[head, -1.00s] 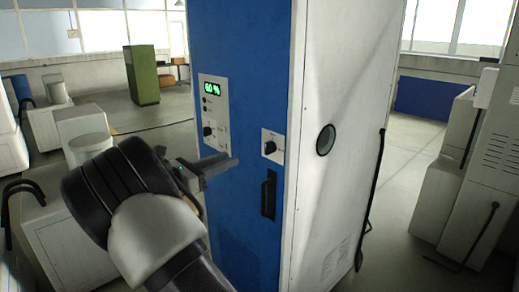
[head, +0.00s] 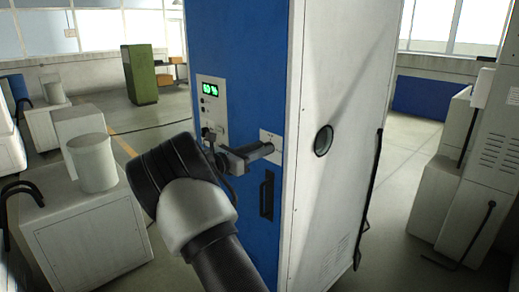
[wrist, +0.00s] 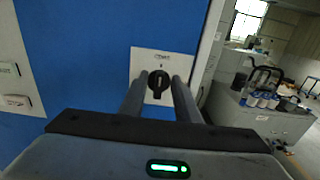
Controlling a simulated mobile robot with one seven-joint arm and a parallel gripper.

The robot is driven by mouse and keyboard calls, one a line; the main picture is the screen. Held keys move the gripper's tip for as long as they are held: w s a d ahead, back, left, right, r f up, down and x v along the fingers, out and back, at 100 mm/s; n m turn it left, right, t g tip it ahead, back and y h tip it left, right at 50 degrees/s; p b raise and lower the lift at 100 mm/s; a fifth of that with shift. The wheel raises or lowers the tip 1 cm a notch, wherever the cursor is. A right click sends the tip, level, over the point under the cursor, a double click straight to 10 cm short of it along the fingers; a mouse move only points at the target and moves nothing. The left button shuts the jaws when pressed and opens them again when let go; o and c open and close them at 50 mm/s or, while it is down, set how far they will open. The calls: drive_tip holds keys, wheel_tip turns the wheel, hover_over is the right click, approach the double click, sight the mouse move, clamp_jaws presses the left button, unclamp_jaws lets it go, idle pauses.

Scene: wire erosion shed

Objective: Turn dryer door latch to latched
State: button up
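The dryer door (head: 235,60) is the blue front of a tall cabinet. Its latch is a black rotary knob (wrist: 158,83) on a white plate (wrist: 143,62) in the wrist view, with its pale pointer line about upright. In the head view the plate (head: 277,137) shows, but my fingers hide most of the knob. My gripper (head: 268,150) is at the plate, pointing at it. In the wrist view the fingers (wrist: 161,86) are apart, one on each side of the knob, with a small gap visible; whether they touch it I cannot tell.
A black door handle (head: 266,195) is just below the latch. A control panel (head: 211,92) with a green display and another knob is to the left. The white cabinet side (head: 335,90) has a round port. Grey machines stand left and right, with open floor between.

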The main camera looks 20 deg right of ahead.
clamp_jaws()
drive_tip(key=shift+f+m+b, duration=0.1)
drive_tip(key=shift+m+b, duration=0.2)
drive_tip(key=shift+b, duration=0.2)
drive_tip(key=shift+s+d+f+m+b, duration=0.1)
drive_tip(key=shift+s+f+m+b, duration=0.1)
drive_tip(key=shift+m+b, duration=3)
drive_tip(key=shift+s+f+m+b, duration=0.15)
drive_tip(key=shift+m+b, duration=2.4)
drive_tip(key=shift+b, duration=1.3)
drive_tip(key=shift+s+d+f+m+b, duration=0.1)
drive_tip(key=shift+s+f+m+b, duration=0.1)
drive_tip(key=shift+m+b, duration=3)
drive_tip(key=shift+r+b, duration=0.1)
drive_tip(key=shift+b, duration=0.3)
